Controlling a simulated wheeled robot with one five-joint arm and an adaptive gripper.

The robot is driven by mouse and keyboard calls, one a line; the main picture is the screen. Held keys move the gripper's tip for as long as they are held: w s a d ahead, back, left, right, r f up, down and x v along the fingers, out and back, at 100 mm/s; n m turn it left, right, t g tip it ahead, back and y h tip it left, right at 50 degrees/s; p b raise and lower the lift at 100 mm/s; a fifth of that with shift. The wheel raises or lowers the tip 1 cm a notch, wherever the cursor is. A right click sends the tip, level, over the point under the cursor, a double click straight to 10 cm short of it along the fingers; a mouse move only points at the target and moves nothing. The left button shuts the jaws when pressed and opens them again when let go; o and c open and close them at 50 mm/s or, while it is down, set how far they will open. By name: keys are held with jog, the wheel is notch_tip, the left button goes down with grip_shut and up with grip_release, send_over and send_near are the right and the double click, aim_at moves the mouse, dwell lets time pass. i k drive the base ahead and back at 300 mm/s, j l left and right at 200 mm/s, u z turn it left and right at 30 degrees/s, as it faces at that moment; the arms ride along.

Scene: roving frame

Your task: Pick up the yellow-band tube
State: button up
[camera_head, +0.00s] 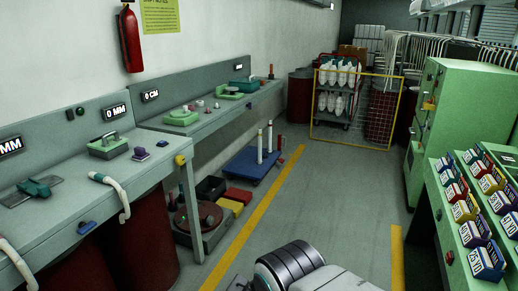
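I cannot make out a tube with a yellow band anywhere in this view. Two slim white upright posts (260,146) stand on a low blue platform (248,167) on the floor, with a short brown upright piece beside them; no yellow band shows on them at this size. My own arm, a white link with a dark ribbed joint, enters at the bottom middle. My gripper's fingers are not clearly visible, so its state does not show.
A grey workbench (160,158) with small tools runs along the left wall. A yellow-framed cage (352,110) closes the far end. The aisle (335,195) is clear; green cabinets (450,100) line the right.

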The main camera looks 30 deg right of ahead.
aim_at(260, 161)
jog(key=z, duration=0.45)
jog(key=i+l+z, duration=0.1)
jog(key=i+z, duration=0.65)
jog(key=i+l+z, duration=0.1)
jog(key=i+z, duration=0.2)
jog(key=i, duration=0.5)
jog(key=i+z, duration=0.3)
jog(key=i, duration=2.25)
jog(key=i+j+u, duration=0.1)
jog(key=i+u, duration=0.25)
jog(key=i, duration=0.55)
jog(key=i+l+u, duration=0.15)
jog(key=i+u, duration=0.25)
jog(key=i, duration=0.5)
jog(key=i+u, duration=0.35)
jog(key=i+l+u, duration=0.2)
jog(key=i+u, duration=0.2)
jog(key=u, duration=3.2)
jog(key=l, duration=0.1)
